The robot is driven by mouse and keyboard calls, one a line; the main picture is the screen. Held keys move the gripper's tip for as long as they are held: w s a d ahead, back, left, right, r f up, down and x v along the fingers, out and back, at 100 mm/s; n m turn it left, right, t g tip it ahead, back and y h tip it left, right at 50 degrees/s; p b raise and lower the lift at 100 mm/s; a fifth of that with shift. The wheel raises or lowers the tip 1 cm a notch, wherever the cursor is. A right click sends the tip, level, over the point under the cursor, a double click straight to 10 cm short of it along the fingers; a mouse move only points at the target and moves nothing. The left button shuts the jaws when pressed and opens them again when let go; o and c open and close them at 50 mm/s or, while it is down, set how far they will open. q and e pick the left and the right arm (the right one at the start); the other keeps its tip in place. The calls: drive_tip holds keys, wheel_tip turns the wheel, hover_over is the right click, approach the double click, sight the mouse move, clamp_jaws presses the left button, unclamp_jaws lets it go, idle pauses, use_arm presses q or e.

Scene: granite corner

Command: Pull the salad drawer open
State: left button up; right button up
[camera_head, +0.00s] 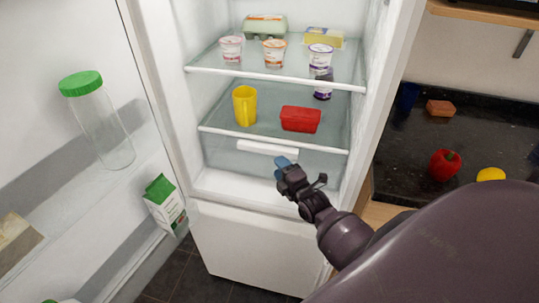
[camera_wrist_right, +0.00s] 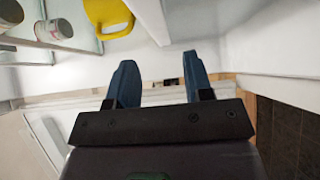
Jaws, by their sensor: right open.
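The salad drawer (camera_head: 225,160) is a clear bin at the bottom of the open fridge, under the lowest glass shelf. It sits pushed in, with a white bar handle (camera_head: 267,149) along the top of its front. My right gripper (camera_head: 283,162) is in front of the drawer, just below and near the right end of the handle. In the right wrist view its two blue fingers (camera_wrist_right: 158,75) are spread apart with nothing between them. Whether a finger touches the drawer cannot be told. My left gripper is not in view.
A yellow cup (camera_head: 245,106) and a red container (camera_head: 300,119) stand on the shelf above the drawer. The open fridge door (camera_head: 60,45) at left holds a green-lidded jar (camera_head: 103,125) and a carton (camera_head: 164,204). A dark counter (camera_head: 400,150) lies at right.

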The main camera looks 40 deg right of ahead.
sight(267, 153)
drive_tip(key=shift+w+d, duration=0.15)
drive_tip(key=shift+w, duration=1.65)
drive_tip(key=shift+w+d, duration=0.15)
drive_tip(key=shift+w, duration=1.6)
drive_tip(key=shift+c, duration=0.3)
drive_tip(key=shift+s, duration=0.1)
clamp_jaws()
